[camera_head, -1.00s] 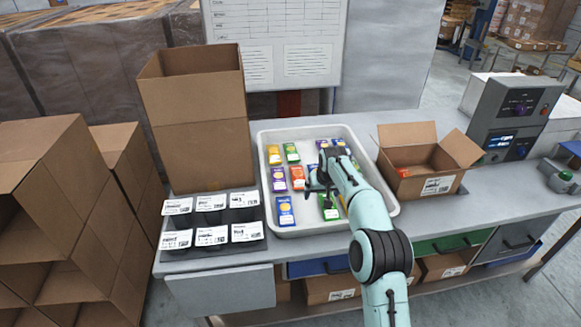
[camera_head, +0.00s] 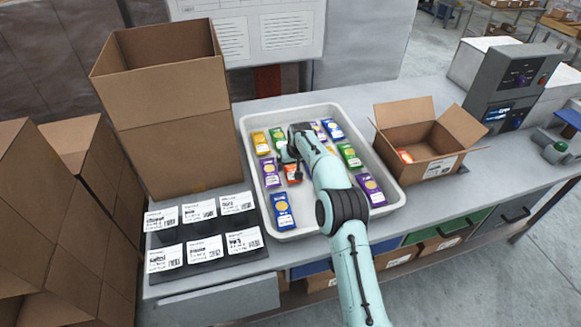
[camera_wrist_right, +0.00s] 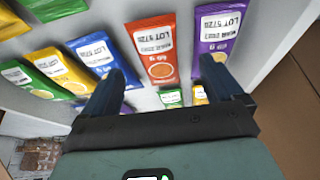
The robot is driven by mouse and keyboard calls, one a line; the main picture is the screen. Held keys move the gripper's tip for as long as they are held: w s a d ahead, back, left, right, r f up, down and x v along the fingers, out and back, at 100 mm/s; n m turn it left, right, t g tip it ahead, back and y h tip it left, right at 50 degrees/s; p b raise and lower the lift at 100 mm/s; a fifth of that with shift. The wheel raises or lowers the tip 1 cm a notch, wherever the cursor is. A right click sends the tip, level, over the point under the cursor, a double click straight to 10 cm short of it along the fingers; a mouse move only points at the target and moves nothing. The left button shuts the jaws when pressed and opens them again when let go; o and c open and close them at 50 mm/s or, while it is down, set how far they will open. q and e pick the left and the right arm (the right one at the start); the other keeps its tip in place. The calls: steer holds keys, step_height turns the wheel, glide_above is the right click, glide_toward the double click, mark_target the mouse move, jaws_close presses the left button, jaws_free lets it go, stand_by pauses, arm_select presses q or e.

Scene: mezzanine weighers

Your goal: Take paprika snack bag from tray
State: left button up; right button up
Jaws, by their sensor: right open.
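The white tray (camera_head: 395,203) holds several snack bags in different colours. A red-orange bag (camera_head: 292,174) lies in its left half, partly hidden by my right gripper (camera_head: 288,157); I take it as the paprika bag, though its flavour name is not readable. In the right wrist view, the red-orange bag (camera_wrist_right: 153,48) lies ahead, between the lines of the two fingers. My right gripper (camera_wrist_right: 165,88) is open and empty, with its fingers apart from the bag. My left gripper is not in view.
A purple bag (camera_wrist_right: 215,30) and a blue bag (camera_wrist_right: 96,52) flank the red-orange one. A tall carton (camera_head: 170,130) stands left of the tray, and an open carton (camera_head: 437,165) on its right. A black label board (camera_head: 240,255) lies at the front left.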

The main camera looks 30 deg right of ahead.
mark_target(293, 170)
steer(key=p+x, duration=0.1)
steer(key=x, duration=0.4)
steer(key=shift+d+f, duration=0.2)
steer(key=shift+w+f, duration=0.25)
steer(key=shift+f, duration=0.05)
steer(key=shift+s, duration=0.2)
steer(key=shift+c, duration=1.2)
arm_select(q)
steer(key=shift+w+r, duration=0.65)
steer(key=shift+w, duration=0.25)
arm_select(e)
steer(key=c, duration=0.9)
